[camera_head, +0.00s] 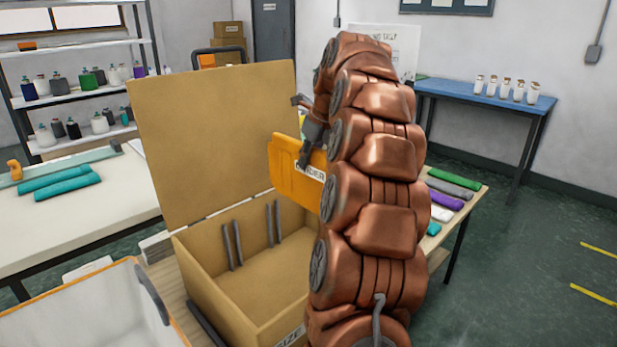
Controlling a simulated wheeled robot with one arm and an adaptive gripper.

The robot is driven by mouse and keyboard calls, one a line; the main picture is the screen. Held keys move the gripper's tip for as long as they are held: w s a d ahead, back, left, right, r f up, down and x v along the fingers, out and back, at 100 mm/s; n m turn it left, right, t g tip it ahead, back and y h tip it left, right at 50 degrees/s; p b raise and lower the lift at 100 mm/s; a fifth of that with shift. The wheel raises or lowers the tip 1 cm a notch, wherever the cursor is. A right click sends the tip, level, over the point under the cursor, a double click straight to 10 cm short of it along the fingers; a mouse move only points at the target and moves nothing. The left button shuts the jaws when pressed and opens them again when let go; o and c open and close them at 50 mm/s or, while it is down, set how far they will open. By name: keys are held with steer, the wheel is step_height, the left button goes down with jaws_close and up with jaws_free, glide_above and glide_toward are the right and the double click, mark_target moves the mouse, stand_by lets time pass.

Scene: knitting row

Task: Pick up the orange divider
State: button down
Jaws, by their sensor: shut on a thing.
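The orange divider (290,171) is a flat panel with a white label, in the middle of the head view. My gripper (306,157) is shut on its upper edge and holds it tilted above the right side of an open cardboard box (203,268). My copper-coloured arm hides the right part of the divider and part of the gripper. The box has its lid standing up at the back and grey slot rails on its inner walls.
A white bin (95,315) with an orange rim stands at the front left. A wooden table (462,206) with coloured rolls is behind my arm at right. A white table (90,220) with teal rolls is at left. The right floor is clear.

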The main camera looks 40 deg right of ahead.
steer(key=shift+r, duration=2.6)
steer(key=shift+r, duration=0.15)
step_height(320, 180, up, 10)
steer(key=p, duration=0.9)
